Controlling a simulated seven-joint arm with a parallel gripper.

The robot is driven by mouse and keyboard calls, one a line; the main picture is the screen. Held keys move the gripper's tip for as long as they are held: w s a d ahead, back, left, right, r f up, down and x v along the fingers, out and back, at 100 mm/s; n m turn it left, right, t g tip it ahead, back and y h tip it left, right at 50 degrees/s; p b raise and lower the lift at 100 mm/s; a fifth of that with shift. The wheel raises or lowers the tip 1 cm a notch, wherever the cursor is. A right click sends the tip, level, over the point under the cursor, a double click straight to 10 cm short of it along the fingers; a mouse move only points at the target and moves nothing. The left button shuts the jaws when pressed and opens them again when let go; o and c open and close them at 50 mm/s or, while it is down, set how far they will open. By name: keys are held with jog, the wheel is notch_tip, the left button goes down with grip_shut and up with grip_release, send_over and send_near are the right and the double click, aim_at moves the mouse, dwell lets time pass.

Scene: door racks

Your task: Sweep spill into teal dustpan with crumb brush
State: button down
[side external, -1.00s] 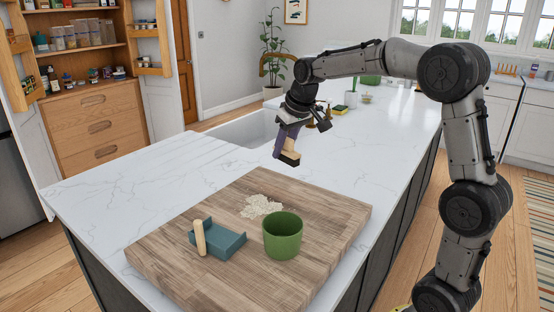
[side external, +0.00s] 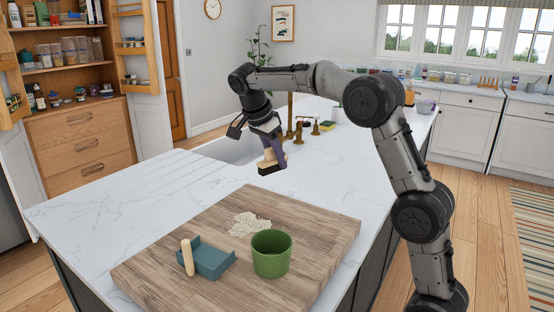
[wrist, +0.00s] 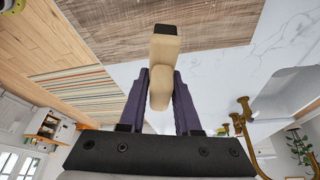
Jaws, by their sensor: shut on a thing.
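My gripper (side external: 276,148), with purple fingers, is shut on the crumb brush (side external: 268,165). The brush has a pale wooden body and a dark bristle end. In the wrist view it is held between the fingers (wrist: 160,85), and its wooden body (wrist: 161,55) points away from the gripper. The brush hangs above the white counter, beyond the far edge of the cutting board. The spill (side external: 249,224), a pile of pale grains, lies on the board. The teal dustpan (side external: 214,262) with a wooden handle (side external: 187,257) sits on the board nearer the camera, apart from the spill.
A green cup (side external: 272,254) stands on the wooden cutting board (side external: 180,228), right of the dustpan and close to the spill. A sink (side external: 225,150) and brass tap (side external: 290,115) lie behind the gripper. The counter left of the board is clear.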

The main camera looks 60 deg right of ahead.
jog(key=shift+w+d+f+m+g, duration=0.1)
jog(key=shift+w+m+g, duration=0.1)
jog(key=shift+m, duration=0.4)
jog(key=shift+w+d+f+m+g, duration=0.1)
jog(key=shift+w+m+g, duration=0.1)
jog(key=shift+m, duration=0.4)
jog(key=w+f+m+y, duration=0.1)
jog(key=w+f+m, duration=0.1)
jog(key=m, duration=0.1)
jog(key=w+f+m+g+y, duration=0.1)
jog(key=w+f+m, duration=0.1)
jog(key=f+m, duration=0.1)
jog(key=w+f+m+g+y, duration=0.1)
jog(key=w+f+m, duration=0.1)
jog(key=f+m, duration=0.1)
jog(key=shift+a+f+m, duration=0.2)
jog(key=shift+a+m, duration=0.1)
jog(key=shift+a, duration=0.1)
jog(key=shift+w+a+f, duration=0.1)
jog(key=shift+a+f, duration=0.1)
jog(key=shift+f, duration=0.3)
